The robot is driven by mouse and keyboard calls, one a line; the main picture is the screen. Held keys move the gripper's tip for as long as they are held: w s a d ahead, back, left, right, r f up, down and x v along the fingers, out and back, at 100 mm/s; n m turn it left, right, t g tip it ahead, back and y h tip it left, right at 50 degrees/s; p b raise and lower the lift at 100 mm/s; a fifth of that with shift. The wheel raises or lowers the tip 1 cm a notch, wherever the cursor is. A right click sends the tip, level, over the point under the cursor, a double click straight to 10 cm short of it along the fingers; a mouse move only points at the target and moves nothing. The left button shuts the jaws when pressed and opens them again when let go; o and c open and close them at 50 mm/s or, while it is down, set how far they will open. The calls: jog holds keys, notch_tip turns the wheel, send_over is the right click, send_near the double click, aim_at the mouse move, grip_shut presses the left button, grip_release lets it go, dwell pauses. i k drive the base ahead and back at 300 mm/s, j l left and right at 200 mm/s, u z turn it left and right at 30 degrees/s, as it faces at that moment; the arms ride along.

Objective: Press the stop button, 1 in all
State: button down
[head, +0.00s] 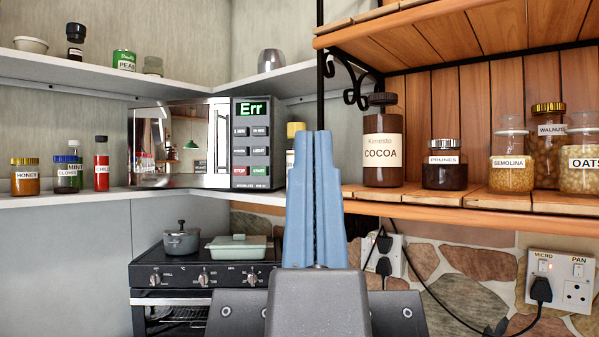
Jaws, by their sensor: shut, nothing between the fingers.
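The microwave (178,145) sits on the white corner shelf, its front facing me, with a dark control panel at its right end. Its green display (252,110) reads "Err". The red stop button (240,171) is at the lower left of the panel, left of the green start button (260,171). My gripper (315,140) points up and forward in the middle of the view, its blue fingers shut together and empty. In the picture it is right of the panel and apart from it. Its depth relative to the panel is hard to tell.
A yellow-lidded jar (292,131) is partly hidden behind my gripper. A cocoa jar (382,145) and other jars stand on the wooden shelf (440,202) at right. A stove (200,277) with a pot (181,241) is below. Wall sockets (563,282) are at lower right.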

aim_at(237, 170)
jog(key=i+l+z, duration=0.1)
jog(key=i, duration=0.4)
jog(key=i+l+z, duration=0.15)
jog(key=i, duration=0.3)
jog(key=i+j, duration=0.35)
jog(key=j, duration=0.1)
